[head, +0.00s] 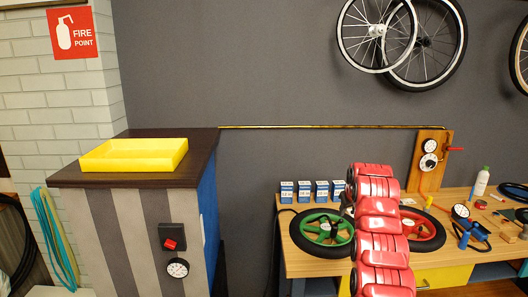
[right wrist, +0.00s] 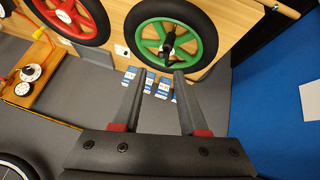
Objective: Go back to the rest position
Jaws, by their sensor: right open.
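My right arm (head: 378,225), with red segmented links, rises from the bottom of the head view in front of the workbench. My right gripper (right wrist: 166,76) is open in the right wrist view, with two dark fingers apart and nothing between them. Its fingers point toward the green wheel (right wrist: 172,38) and several small blue-and-white boxes (right wrist: 148,84). In the head view the arm links mostly hide this gripper, near the green wheel (head: 323,228). My left gripper is not in view.
The workbench (head: 300,262) also carries a red wheel (head: 420,230), a gauge board (head: 428,160), a white bottle (head: 481,182) and a blue pump (head: 466,222). A yellow tray (head: 134,154) lies on the striped cabinet (head: 140,240) at left. Wheels (head: 376,32) hang on the wall.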

